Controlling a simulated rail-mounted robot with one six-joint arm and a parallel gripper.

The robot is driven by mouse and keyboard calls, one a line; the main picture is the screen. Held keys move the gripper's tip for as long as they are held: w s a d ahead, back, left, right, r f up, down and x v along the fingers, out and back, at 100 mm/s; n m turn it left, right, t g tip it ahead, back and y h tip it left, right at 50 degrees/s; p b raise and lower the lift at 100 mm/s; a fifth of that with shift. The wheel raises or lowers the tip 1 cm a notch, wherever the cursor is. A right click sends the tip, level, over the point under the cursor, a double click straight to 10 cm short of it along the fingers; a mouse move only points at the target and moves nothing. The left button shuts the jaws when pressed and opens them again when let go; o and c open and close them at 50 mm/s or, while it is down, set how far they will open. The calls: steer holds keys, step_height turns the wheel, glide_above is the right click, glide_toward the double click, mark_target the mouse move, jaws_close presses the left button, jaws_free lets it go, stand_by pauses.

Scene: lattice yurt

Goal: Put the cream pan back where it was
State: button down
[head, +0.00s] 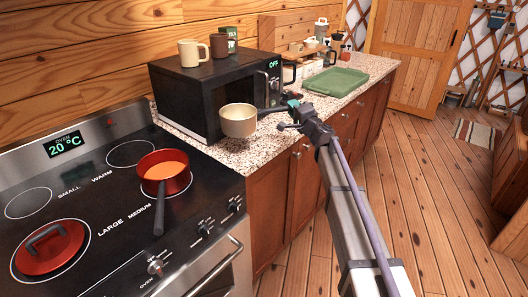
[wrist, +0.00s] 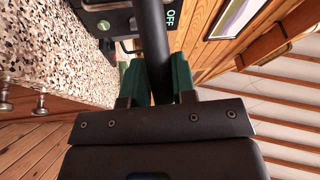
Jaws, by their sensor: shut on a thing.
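The cream pan (head: 238,121) hangs in front of the black microwave, near the counter's left end in the head view. Its dark handle (head: 272,109) points right toward my gripper (head: 293,106). In the wrist view the green fingertips of my gripper (wrist: 161,80) are shut on the dark handle (wrist: 152,45). The pan's bowl is not visible in the wrist view. I cannot tell whether the pan touches the counter or is just above it.
A red pan (head: 163,172) with orange contents sits on the stove (head: 117,205), and a red lid (head: 50,246) lies front left. A green tray (head: 336,82) lies on the speckled counter (head: 318,108). Some counter in front of the microwave is bare.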

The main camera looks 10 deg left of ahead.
steer(key=shift+w+d, duration=0.1)
steer(key=shift+d, duration=0.25)
steer(key=shift+f, duration=0.15)
step_height(320, 180, down, 10)
steer(key=b, duration=1)
steer(key=shift+a, duration=0.15)
steer(key=c, duration=1.4)
jaws_free()
steer(key=shift+f, duration=0.1)
steer(key=o, duration=0.5)
